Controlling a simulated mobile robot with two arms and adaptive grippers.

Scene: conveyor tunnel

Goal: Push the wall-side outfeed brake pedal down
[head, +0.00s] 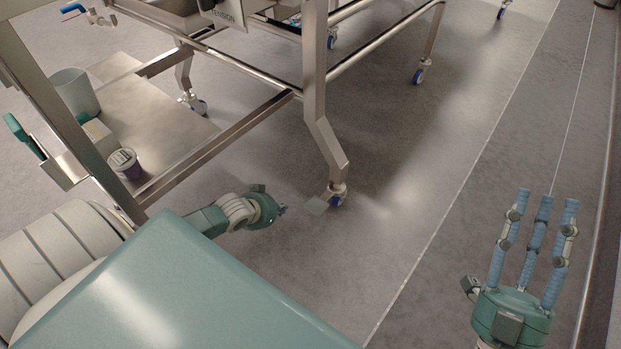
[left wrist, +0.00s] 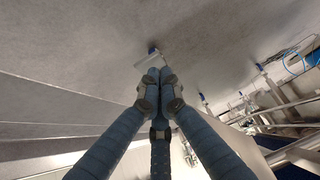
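The nearest caster (head: 337,197), with a blue and white wheel, stands under the bent steel leg of the frame. A flat grey brake pedal (head: 317,206) sticks out from its left side; I cannot tell if it is up or down. My left gripper (head: 283,210) is low, left of the pedal and apart from it. In the left wrist view its three blue fingertips (left wrist: 160,74) are together with nothing between them. The pale pedal (left wrist: 146,59) shows just beyond them. My right gripper (head: 543,198) is open and empty at the right, far from the caster.
The steel frame's leg (head: 315,80) and lower rail (head: 215,145) rise beside my left arm. More casters (head: 418,76) stand farther back. A purple-sided tub (head: 124,163) and a grey bin (head: 75,92) stand on the left shelf. The floor right of the caster is clear.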

